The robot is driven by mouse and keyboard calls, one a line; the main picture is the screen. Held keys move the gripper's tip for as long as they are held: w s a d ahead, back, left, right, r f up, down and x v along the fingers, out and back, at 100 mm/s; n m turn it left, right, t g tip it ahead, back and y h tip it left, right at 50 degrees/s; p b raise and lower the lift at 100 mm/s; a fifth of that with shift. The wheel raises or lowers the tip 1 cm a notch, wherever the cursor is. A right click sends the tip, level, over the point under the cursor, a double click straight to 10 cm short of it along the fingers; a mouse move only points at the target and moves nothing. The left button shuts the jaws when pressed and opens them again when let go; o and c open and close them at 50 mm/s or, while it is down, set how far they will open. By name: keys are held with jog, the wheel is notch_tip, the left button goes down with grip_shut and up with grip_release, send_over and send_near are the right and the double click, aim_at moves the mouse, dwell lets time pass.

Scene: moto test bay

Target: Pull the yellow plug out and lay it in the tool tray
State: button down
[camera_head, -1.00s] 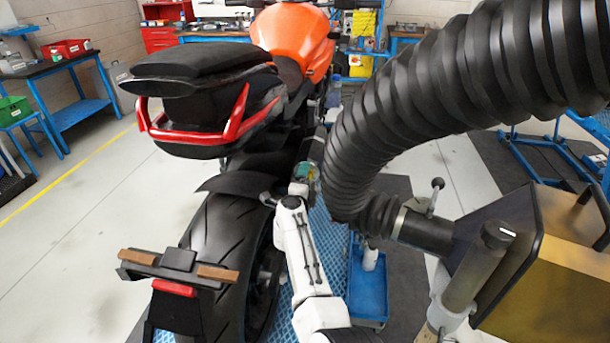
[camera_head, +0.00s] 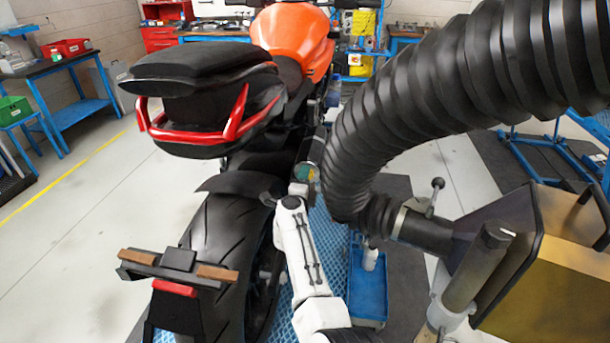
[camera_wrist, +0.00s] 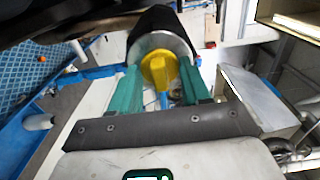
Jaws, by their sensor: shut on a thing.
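The yellow plug (camera_wrist: 158,72) shows in the wrist view at the silver-rimmed mouth of a black exhaust pipe (camera_wrist: 160,24). My gripper (camera_wrist: 161,80) has green fingers on either side of the plug and is shut on it. I cannot tell how deep the plug sits in the pipe. In the head view my gripper (camera_head: 306,172) is small, beside the motorcycle's rear and partly hidden by my wrist and the big hose. A blue tray (camera_head: 367,306), which may be the tool tray, lies right of my arm with a white cylinder in it.
The motorcycle (camera_head: 215,95) stands left of my arm, its rear tyre (camera_head: 225,245) close by. A thick black ribbed hose (camera_head: 420,90) arches over the right side to a yellow-sided machine (camera_head: 560,280). Open floor (camera_head: 90,240) lies at the left.

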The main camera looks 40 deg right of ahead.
jog(key=shift+p+v, duration=2.25)
jog(key=shift+v, duration=0.7)
